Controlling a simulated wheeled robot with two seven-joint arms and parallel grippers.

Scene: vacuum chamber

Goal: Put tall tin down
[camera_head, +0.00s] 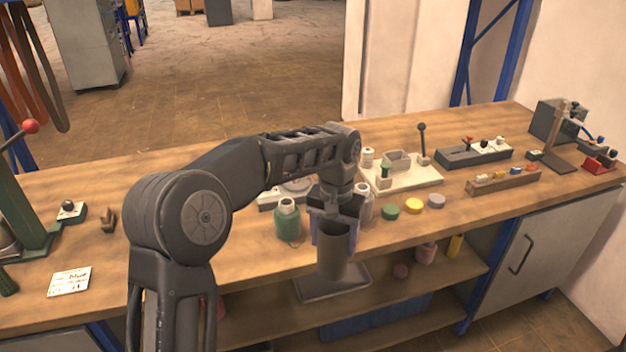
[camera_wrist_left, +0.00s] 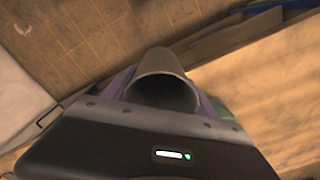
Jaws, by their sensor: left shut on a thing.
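The tall tin (camera_head: 333,250) is a grey, open-topped cylinder. My left gripper (camera_head: 335,212) is shut on it near its upper part and holds it upright in front of the bench's front edge. In the head view the tin overlaps a grey tray (camera_head: 350,283) at lower-shelf height; I cannot tell whether it touches the tray. In the left wrist view the tin (camera_wrist_left: 163,82) sits between the purplish finger pads, its open mouth facing the camera. My right gripper is not in view.
A lower shelf (camera_head: 440,275) carries pink and yellow items. A cabinet door (camera_head: 535,248) closes the right end.

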